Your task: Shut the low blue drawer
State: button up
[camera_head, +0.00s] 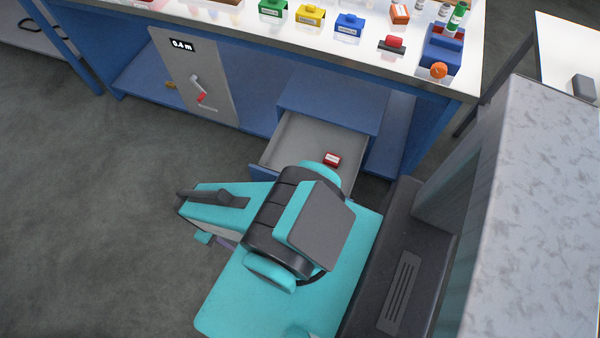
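The low blue drawer (285,144) stands pulled out from a blue cabinet under the workbench. Its inside is grey, and a small red box with a white label (332,159) lies in it. Only the left end of the blue drawer front (263,173) shows; my arm hides the rest of it. My teal and black arm rises in front of the drawer and reaches to the left. I cannot make out my gripper's fingers; the arm's end is left of the drawer front and apart from it in the picture.
The white bench top (375,63) holds green, yellow and blue boxes. A grey panel (192,75) with a red-tipped lever and a "0.4 m" display is left of the drawer. A tall grey block (540,210) stands close on the right. The floor (80,200) at left is clear.

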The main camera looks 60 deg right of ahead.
aim_at(298, 138)
jog(key=k, duration=1.75)
jog(key=z, duration=0.85)
jog(key=i, duration=1.05)
jog(key=u, duration=0.05)
